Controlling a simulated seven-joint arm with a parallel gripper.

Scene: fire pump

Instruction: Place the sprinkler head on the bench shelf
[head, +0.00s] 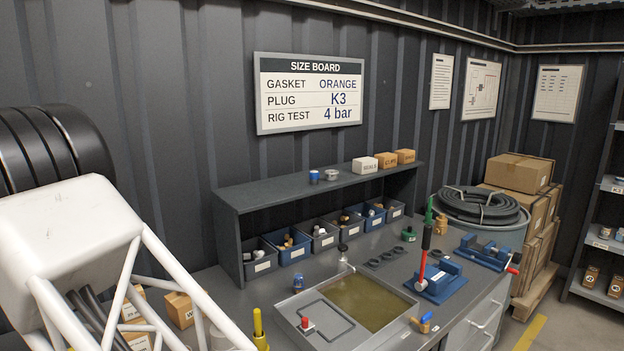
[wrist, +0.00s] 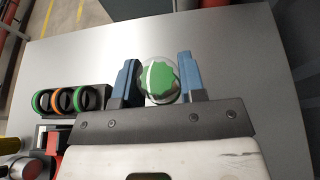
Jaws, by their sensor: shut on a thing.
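My gripper (wrist: 158,82) is shut, with its two blue fingers on either side of a round piece with a green toothed disc and a pale rim, which looks to be the sprinkler head (wrist: 157,79). A plain grey surface lies behind and below it; I cannot tell whether the piece touches it. The bench shelf (head: 260,192) is a long dark grey board above the bins at the back of the bench. My gripper and the held piece cannot be made out in the head view.
On the shelf stand a blue-topped piece (head: 314,177), a silvery piece (head: 332,175) and small boxes (head: 365,165); its left end is bare. Blue and grey bins (head: 291,249) sit below. A water tank (head: 352,303) is in front. Green and orange rings (wrist: 62,100) sit left in the wrist view.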

